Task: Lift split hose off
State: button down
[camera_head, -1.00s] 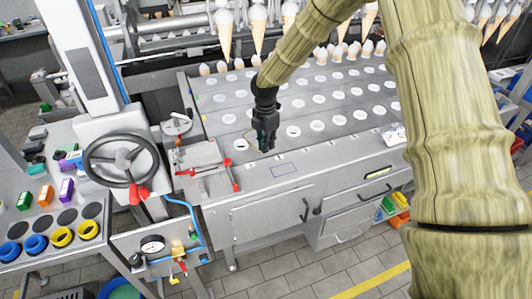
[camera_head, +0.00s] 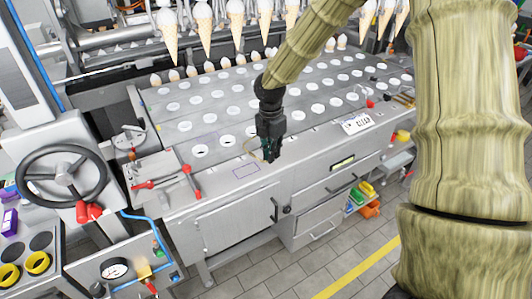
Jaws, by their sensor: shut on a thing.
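My gripper (camera_head: 271,151) is black and points down over the front edge of the steel machine top, right of a purple-outlined rectangle. It is shut on a thin, pale tan loop (camera_head: 250,150), which looks like the split hose. The loop sticks out to the left of the fingers. The part between the fingers is hidden, and a small dark green patch shows beside them. The loop is too small to show a split or whether it touches the top.
The machine top (camera_head: 215,120) has rows of round holes and cones (camera_head: 236,22) hanging behind. A red-handled clamp plate (camera_head: 160,178), a handwheel (camera_head: 62,176) and a blue hose (camera_head: 150,222) are at left. A white label card (camera_head: 357,123) lies to the right. Tiled floor is in front.

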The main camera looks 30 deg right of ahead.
jog(key=shift+r+p, duration=2.3)
jog(key=shift+r, duration=0.15)
